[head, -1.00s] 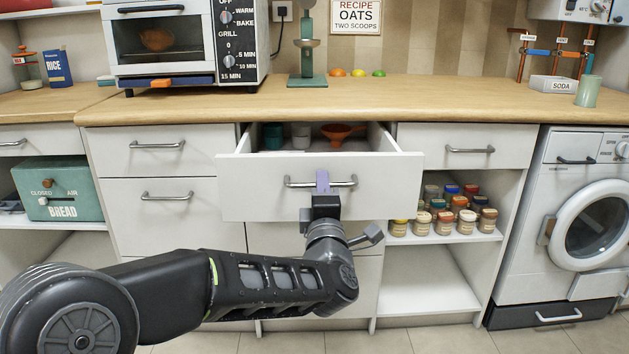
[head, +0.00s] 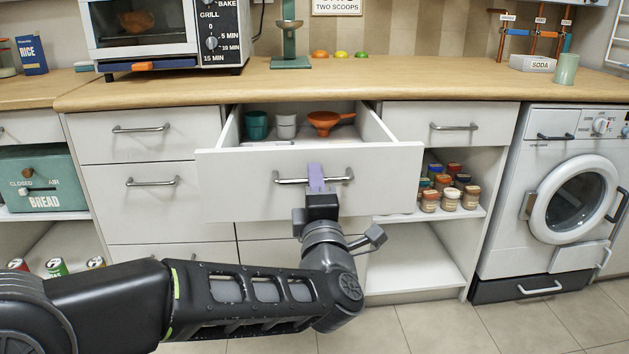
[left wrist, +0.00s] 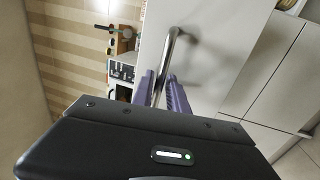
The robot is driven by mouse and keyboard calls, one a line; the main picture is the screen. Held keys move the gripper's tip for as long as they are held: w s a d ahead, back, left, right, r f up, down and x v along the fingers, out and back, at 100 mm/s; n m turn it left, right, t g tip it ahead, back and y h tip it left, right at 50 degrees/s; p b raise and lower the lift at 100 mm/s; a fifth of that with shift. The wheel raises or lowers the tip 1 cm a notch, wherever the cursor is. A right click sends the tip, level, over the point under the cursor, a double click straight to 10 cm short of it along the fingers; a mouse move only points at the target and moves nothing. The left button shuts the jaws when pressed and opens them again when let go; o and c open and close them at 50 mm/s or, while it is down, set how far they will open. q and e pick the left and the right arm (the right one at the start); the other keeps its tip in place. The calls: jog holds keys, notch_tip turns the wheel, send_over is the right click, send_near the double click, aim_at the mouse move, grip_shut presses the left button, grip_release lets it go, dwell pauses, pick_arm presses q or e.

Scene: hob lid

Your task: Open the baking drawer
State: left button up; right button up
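The baking drawer (head: 235,185) is the white middle drawer under the worktop, and it stands pulled out from the cabinet. Inside it I see a green cup (head: 256,126), a white cup (head: 286,126) and an orange funnel (head: 326,122). My left gripper (head: 316,180), with purple fingers, is at the drawer's metal bar handle (head: 340,177). In the left wrist view the handle (left wrist: 172,48) passes between the two purple fingers (left wrist: 160,92), which look closed around it. My right gripper is in neither view.
Closed drawers (head: 145,190) flank it on the left and one (head: 453,128) on the right. Spice jars (head: 450,197) stand on the open shelf at right. A washing machine (head: 510,220) stands farther right. The tiled floor (head: 420,328) in front is clear.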

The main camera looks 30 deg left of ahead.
pick_arm(q)
jog(key=shift+o, duration=1.2)
jog(key=v, duration=0.8)
jog(key=shift+w, duration=0.1)
